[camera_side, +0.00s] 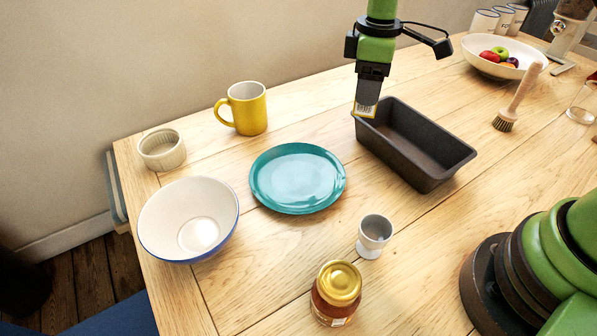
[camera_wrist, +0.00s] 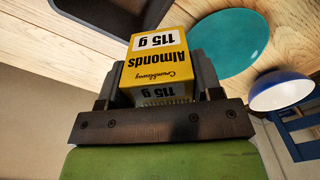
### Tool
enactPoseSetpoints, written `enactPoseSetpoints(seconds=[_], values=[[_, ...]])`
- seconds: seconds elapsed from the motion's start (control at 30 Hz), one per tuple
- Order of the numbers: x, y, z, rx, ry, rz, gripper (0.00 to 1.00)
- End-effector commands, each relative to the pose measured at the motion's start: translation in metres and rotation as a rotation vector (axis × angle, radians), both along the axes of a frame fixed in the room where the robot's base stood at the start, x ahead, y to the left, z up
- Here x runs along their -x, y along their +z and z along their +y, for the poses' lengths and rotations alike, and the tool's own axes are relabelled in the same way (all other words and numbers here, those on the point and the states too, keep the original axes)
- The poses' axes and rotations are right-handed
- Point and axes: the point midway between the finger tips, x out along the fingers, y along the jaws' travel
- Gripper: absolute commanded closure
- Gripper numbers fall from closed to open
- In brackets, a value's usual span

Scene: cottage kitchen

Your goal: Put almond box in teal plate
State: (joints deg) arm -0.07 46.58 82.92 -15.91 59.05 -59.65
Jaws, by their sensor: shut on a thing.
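The teal plate (camera_side: 297,178) lies flat and empty on the table, left of and nearer than my gripper. The plate also shows in the wrist view (camera_wrist: 232,43), right of the box.
The dark loaf tin (camera_side: 440,143) stands right of the plate. A yellow mug (camera_side: 247,108), white ramekin (camera_side: 162,150), blue-rimmed bowl (camera_side: 189,219), egg cup (camera_side: 374,235) and gold-lidded jar (camera_side: 337,292) surround the plate. A brush (camera_side: 520,95) and fruit bowl (camera_side: 480,64) stand farther right.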

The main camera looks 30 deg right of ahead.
Motion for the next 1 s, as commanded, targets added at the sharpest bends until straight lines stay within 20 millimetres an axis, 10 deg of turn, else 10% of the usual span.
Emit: enactPoseSetpoints(seconds=[0.1, 0.33, 1.0], values=[[-0.005, 0.001, 0.065, -0.001, 0.179, -0.001, 0.67], [0.002, 0.003, 0.136, -0.002, 0.374, -0.001, 0.67], [0.006, -0.086, 0.150, -0.002, 0.411, 0.000, 0.67]])
